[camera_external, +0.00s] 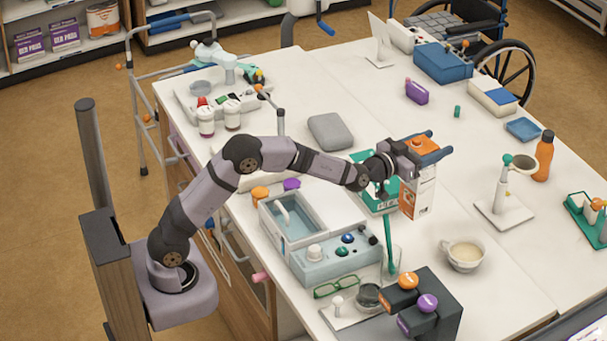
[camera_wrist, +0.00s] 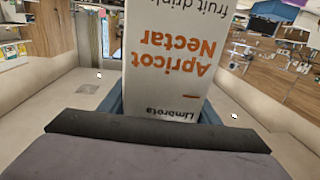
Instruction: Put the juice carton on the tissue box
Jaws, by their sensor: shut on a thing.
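The juice carton (camera_external: 418,195) is white with orange lettering and stands about upright below my gripper (camera_external: 425,150), right of the table's middle. My gripper's blue fingers are shut on its upper part. I cannot tell whether its base touches the table. In the wrist view the carton (camera_wrist: 170,60) fills the middle between the fingers, its words "Apricot Nectar" upside down. No box is clearly marked as the tissue box.
A teal-and-white flat item (camera_external: 370,157) lies partly hidden behind my wrist. A cup (camera_external: 463,255) stands in front of the carton, with a white stand (camera_external: 503,190) to the right. An orange bottle (camera_external: 544,156) stands farther right. White tabletop is clear behind the carton.

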